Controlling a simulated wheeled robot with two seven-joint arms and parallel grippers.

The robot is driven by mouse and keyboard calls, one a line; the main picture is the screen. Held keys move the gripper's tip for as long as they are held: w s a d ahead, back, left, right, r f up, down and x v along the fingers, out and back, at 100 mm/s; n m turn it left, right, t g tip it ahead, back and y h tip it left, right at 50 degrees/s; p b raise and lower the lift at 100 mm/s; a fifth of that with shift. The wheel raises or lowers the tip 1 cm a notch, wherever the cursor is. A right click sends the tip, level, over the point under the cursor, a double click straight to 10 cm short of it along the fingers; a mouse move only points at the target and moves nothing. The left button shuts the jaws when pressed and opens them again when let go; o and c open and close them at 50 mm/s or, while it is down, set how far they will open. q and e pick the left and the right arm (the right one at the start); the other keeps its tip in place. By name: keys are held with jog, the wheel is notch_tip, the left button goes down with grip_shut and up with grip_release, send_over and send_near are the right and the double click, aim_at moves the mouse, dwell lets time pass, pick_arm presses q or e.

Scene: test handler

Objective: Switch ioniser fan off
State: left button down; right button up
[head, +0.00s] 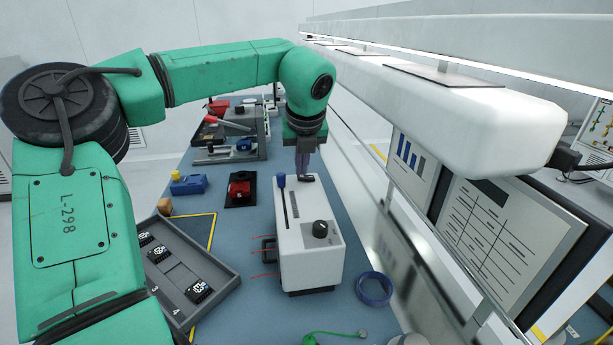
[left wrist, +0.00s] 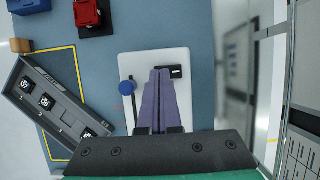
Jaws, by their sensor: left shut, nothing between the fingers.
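A white box unit (head: 310,250) stands on the blue bench. Its top carries a lever with a blue knob (head: 281,181), a black round dial (head: 320,229) and, at the far end, a small black switch-like part (head: 309,179). No readable label marks it as the ioniser fan. My left gripper (head: 303,175) points down over its far end. In the left wrist view its purple fingers (left wrist: 160,72) are shut and empty, with the tips just left of the black switch-like part (left wrist: 176,71). The blue knob (left wrist: 127,88) is left of the fingers. I cannot tell whether the tips touch. My right gripper is not in view.
A grey tray with black modules (head: 235,283) lies left of the unit. A red block on a black plate (head: 239,190) and a blue block (head: 188,186) are farther back. A blue ring (head: 374,289) lies at the near right. A white overhead bar (head: 450,115) runs along the right.

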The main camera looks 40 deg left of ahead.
pick_arm(q)
jog(key=shift+f+b, duration=0.4)
notch_tip(320, 180, up, 7)
jog(key=p, duration=0.5)
dwell(0.7)
